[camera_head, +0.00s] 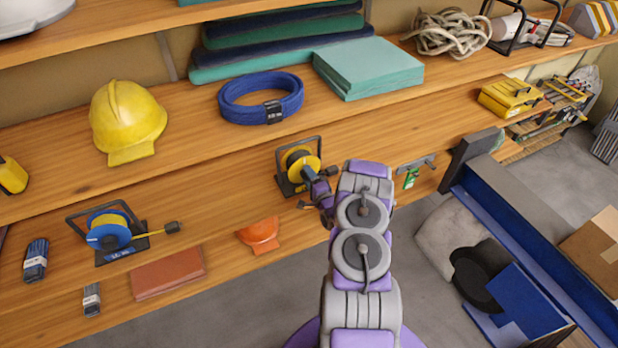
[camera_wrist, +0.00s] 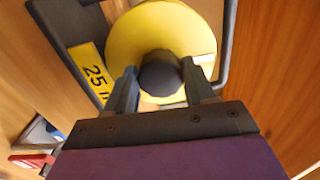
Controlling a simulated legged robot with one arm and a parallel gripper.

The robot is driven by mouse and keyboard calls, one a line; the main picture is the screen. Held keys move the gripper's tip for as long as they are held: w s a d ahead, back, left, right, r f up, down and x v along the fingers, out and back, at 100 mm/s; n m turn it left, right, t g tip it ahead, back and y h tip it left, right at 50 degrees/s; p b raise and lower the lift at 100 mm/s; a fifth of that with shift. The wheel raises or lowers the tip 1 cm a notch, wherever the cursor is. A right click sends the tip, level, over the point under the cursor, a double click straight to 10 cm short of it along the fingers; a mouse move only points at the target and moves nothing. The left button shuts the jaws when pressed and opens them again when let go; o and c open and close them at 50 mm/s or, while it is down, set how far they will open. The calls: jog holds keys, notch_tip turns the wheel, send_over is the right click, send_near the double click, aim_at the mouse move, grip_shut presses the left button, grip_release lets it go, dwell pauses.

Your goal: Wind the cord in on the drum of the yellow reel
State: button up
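The yellow reel (camera_head: 300,165) stands on the middle wooden shelf in a dark frame. In the wrist view its yellow drum (camera_wrist: 187,28) faces me, with a dark round knob (camera_wrist: 160,76) and a yellow "25" label (camera_wrist: 92,73) on the frame. My gripper (camera_head: 318,188) is at the reel's front. In the wrist view my gripper (camera_wrist: 160,80) has one finger on each side of the knob, and the knob fills the gap between them. The reel's cord is mostly hidden; a dark plug-like end (camera_head: 332,172) shows right of the reel.
A blue reel (camera_head: 108,236) with a yellow-ended cord stands on the left. An orange cap-like object (camera_head: 260,235) and a brown-red block (camera_head: 168,273) lie near the front edge. A green-tagged grey bracket (camera_head: 412,176) is to the right.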

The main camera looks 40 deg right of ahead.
jog(key=shift+o, duration=1.4)
jog(key=shift+f, duration=0.25)
jog(key=shift+o, duration=0.7)
jog(key=shift+r, duration=0.15)
jog(key=p+v, duration=0.2)
jog(key=v, duration=1.5)
